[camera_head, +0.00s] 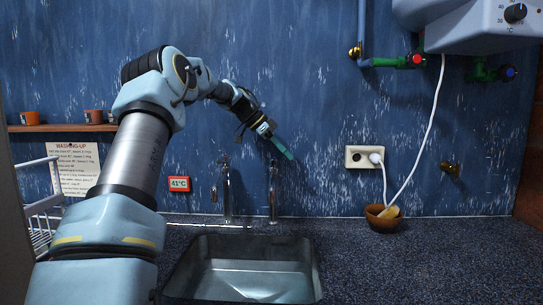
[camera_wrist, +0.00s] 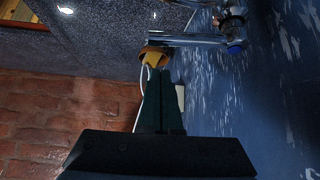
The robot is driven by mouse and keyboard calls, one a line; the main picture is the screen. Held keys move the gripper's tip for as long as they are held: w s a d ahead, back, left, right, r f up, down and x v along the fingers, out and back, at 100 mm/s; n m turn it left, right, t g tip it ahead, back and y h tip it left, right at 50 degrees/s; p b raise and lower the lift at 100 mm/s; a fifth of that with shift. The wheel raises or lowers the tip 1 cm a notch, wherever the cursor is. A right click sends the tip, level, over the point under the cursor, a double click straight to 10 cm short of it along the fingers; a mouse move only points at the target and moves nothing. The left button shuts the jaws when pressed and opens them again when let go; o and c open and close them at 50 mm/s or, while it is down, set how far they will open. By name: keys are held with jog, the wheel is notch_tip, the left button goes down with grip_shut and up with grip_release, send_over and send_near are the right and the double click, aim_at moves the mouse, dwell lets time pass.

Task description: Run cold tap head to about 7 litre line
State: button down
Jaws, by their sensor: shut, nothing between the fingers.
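Two chrome taps stand behind the sink (camera_head: 190,268). The left tap (camera_head: 227,193) has a reddish mark at its top. The right tap (camera_head: 273,192) stands beside it. In the wrist view a chrome tap (camera_wrist: 190,40) with a blue cap (camera_wrist: 235,49) lies ahead and right of the fingertips. My gripper (camera_head: 291,157) is shut and empty, its green fingers together, just above and right of the right tap's head, apparently apart from it. The fingers also show in the wrist view (camera_wrist: 159,76). The sink holds what looks like shallow water; no litre lines are readable.
A heater (camera_head: 470,25) with a dial hangs at the upper right, above red and blue valves. A white socket (camera_head: 363,156) with a plugged cord and a brown bowl (camera_head: 380,222) are right of the taps. A 41°C display (camera_head: 179,184) is left.

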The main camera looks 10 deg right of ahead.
aim_at(274, 164)
jog(key=b+v, duration=0.1)
jog(key=v, duration=0.9)
jog(key=s+d+f+t+b, duration=0.1)
jog(key=d+f+t, duration=0.3)
jog(key=d+f, duration=0.6)
jog(key=s+d+f+t, duration=0.1)
jog(key=d+f+t, duration=0.4)
jog(key=d, duration=0.9)
jog(key=s+a+r+t+y, duration=0.3)
jog(key=s+a+t+y, duration=0.75)
jog(key=a, duration=0.45)
jog(key=w+a+r+h+p, duration=0.1)
jog(key=w+a, duration=0.3)
jog(key=w, duration=0.5)
jog(key=shift+w+h+p, duration=0.2)
jog(key=shift+h+p, duration=0.25)
jog(key=shift+p, duration=0.45)
